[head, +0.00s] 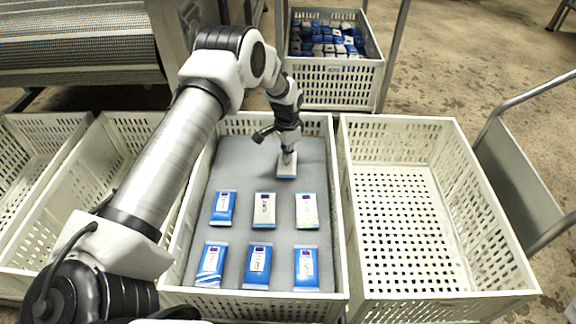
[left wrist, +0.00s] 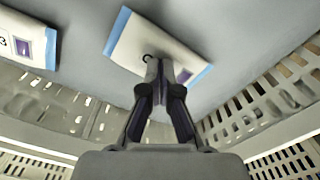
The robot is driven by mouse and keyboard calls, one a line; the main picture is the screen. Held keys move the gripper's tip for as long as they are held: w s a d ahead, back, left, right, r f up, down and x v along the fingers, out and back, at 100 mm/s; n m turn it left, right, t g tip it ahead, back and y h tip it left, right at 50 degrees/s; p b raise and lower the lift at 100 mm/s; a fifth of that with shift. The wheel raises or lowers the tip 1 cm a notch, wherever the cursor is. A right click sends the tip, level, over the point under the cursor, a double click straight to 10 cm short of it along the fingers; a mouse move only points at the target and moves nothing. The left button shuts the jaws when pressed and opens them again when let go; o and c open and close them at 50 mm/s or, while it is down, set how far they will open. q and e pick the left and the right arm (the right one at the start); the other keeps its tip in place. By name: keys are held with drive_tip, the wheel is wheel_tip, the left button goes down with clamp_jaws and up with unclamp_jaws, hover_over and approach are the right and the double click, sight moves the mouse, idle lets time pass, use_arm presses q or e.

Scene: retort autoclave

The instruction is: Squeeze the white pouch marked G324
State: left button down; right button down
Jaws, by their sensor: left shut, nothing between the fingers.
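A white pouch with blue ends (head: 287,170) lies on the grey mat in the middle crate, at the far end of the pouches. My left gripper (head: 288,155) points down onto this pouch. In the left wrist view the pouch (left wrist: 138,40) lies slightly askew, and the shut fingertips (left wrist: 155,64) are over its body with nothing between them. I cannot tell whether they press on it. Another white pouch with a blue bottom end (head: 264,209) and a white pouch with pale green patches (head: 306,210) lie nearer. I cannot read the mark G324 on any. My right gripper is out of view.
Several blue pouches (head: 257,265) lie nearer on the grey mat (head: 235,170). An empty white crate (head: 400,195) stands right of the middle crate. A crate of small packs (head: 330,88) stands behind. The middle crate's perforated walls (left wrist: 270,95) are close to the gripper.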

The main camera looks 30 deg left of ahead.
use_arm(q)
drive_tip(key=shift+s+f, duration=0.15)
drive_tip(key=shift+f, duration=0.3)
idle(1.6)
wheel_tip(320, 180, up, 8)
drive_tip(key=p, duration=0.7)
